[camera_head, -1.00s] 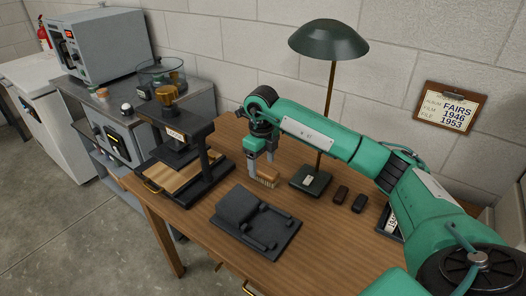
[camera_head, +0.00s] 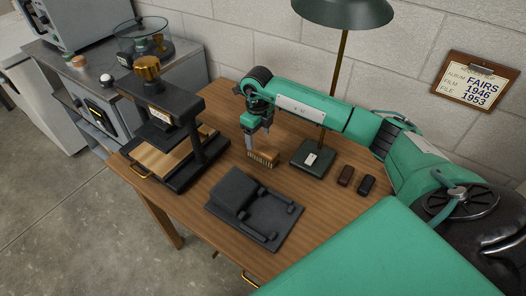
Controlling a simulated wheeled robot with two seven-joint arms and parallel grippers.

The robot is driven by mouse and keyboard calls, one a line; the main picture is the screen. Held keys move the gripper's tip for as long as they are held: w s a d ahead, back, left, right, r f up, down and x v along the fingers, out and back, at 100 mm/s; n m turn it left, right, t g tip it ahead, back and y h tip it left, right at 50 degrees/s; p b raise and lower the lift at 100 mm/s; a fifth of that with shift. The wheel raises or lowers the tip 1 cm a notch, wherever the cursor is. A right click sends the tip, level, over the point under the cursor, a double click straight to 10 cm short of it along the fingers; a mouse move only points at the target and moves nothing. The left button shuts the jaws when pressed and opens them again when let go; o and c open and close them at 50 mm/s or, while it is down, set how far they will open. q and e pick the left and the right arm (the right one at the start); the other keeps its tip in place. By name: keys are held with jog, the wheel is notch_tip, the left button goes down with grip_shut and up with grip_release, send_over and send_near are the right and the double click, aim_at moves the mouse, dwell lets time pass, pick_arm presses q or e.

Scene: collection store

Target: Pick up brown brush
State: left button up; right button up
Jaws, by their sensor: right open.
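The brown brush (camera_head: 263,159), a wooden block with pale bristles, lies on the wooden table (camera_head: 330,222) between the lamp base and the black device. My right gripper (camera_head: 258,149) points down at the brush, its fingers open. One finger comes down at the left end of the brush; whether it touches the brush I cannot tell. The other finger is partly hidden. My left gripper does not show.
The green lamp's base (camera_head: 313,160) stands close to the right of the brush. A black flat device (camera_head: 250,207) lies in front. A black press (camera_head: 172,128) stands left. The table's front right is clear.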

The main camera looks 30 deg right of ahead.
aim_at(259, 145)
jog(key=f, duration=0.2)
jog(key=f+p, duration=0.1)
jog(key=f, duration=0.1)
jog(key=shift+s+a, duration=0.1)
jog(key=shift+s, duration=0.3)
jog(key=shift+f, duration=0.55)
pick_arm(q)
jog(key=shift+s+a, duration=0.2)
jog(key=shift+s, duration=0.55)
pick_arm(e)
jog(key=c, duration=1.1)
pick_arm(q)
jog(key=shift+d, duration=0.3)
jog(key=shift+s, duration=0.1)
pick_arm(e)
jog(key=shift+r, duration=0.1)
